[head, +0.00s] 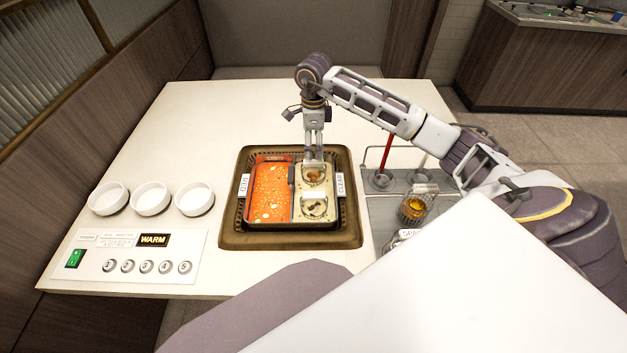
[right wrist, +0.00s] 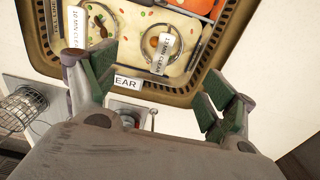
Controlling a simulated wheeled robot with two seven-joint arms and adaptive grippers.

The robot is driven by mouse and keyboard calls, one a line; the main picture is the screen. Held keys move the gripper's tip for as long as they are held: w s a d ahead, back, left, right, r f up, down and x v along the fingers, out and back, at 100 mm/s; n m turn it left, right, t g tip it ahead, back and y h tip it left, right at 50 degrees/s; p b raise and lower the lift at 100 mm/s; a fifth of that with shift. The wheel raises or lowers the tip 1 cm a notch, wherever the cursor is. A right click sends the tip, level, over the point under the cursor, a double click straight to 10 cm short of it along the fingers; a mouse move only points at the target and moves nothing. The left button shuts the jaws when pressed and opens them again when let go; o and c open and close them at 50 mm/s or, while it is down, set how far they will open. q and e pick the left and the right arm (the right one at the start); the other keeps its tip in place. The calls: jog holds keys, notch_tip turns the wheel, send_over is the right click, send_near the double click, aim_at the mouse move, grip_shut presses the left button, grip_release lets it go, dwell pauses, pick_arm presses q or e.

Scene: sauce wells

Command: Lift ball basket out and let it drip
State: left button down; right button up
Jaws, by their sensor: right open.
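The divided pot (head: 240,225) has a red broth side and a pale clear side (head: 297,215). Two round wire baskets sit in the clear side. The far one, the ball basket (head: 313,176), holds brown-orange balls; in the right wrist view a ball shows in it (right wrist: 152,42), beside a white tag (right wrist: 166,50). The near basket (head: 315,207) holds dark pieces. My right gripper (head: 313,158) points down over the far basket. In the right wrist view its green-padded fingers (right wrist: 160,72) are spread with nothing between them. My left gripper is out of view.
Three white bowls (head: 151,199) stand left of the pot, behind a control panel (head: 130,256) reading WARM. The table behind the pot is clear.

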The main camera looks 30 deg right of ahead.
send_over(314, 172)
jog(key=shift+s+a+f, duration=0.1)
jog(key=shift+f, duration=2.05)
jog(key=shift+s+a+f, duration=0.1)
jog(key=shift+f, duration=2.05)
jog(key=shift+f, duration=0.15)
jog(key=shift+w+d+f, duration=0.15)
jog(key=shift+f, duration=2.3)
jog(key=c, duration=0.9)
